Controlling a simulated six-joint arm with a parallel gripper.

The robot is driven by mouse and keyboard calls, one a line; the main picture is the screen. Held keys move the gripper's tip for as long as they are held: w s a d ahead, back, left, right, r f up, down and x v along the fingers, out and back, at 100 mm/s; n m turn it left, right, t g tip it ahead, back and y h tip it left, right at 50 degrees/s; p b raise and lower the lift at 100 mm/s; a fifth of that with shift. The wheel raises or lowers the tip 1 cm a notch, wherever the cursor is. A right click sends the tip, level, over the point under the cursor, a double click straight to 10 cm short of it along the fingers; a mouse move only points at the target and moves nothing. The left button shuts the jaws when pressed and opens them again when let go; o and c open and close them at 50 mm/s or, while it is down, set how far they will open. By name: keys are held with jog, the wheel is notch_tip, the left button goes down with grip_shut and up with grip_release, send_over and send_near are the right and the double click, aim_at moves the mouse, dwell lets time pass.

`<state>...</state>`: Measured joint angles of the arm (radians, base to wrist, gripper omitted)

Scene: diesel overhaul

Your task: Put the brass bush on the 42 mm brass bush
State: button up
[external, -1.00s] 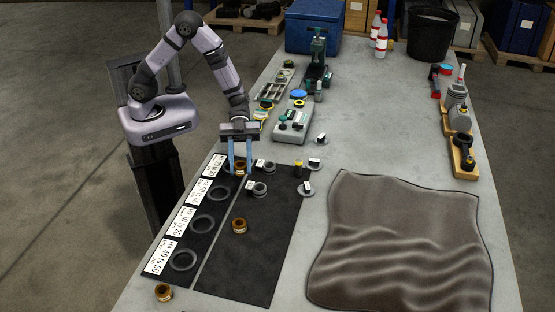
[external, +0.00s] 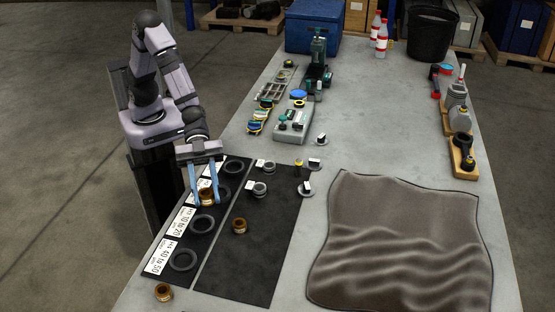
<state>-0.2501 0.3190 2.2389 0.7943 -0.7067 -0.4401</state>
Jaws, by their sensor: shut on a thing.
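My gripper (external: 206,200) is shut on a brass bush (external: 207,194), with one blue finger on each side of it. It is over the label strip, near the second dark ring from the far end; I cannot tell whether the bush touches the strip. A second brass bush (external: 239,226) stands on the dark mat, right of the strip. A third brass bush (external: 163,292) stands on the bare bench at the near left corner. No size marking is readable on any bush, so I cannot tell which is the 42 mm one.
The strip carries dark rings (external: 202,223) beside white labels (external: 160,255), the nearest reading 40 to 50. Small grey parts with white tags (external: 260,189) stand on and beside the mat (external: 245,275). A brown cloth (external: 400,245) covers the right front. A grey-green case (external: 293,125) stands behind.

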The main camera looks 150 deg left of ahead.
jog(key=s+a+f+n+y, duration=0.1)
jog(key=a+f+n+y, duration=0.35)
jog(key=a, duration=0.45)
jog(key=p, duration=0.1)
send_over(239, 222)
jog(key=shift+t+y, duration=0.25)
jog(key=shift+t, duration=0.15)
jog(key=shift+f, duration=2.85)
jog(key=shift+f, duration=0.1)
jog(key=shift+f+p, duration=0.45)
jog(key=shift+f, duration=1.3)
jog(key=shift+f, duration=0.15)
jog(key=o, duration=0.8)
jog(key=shift+f, duration=0.1)
jog(key=o, duration=0.4)
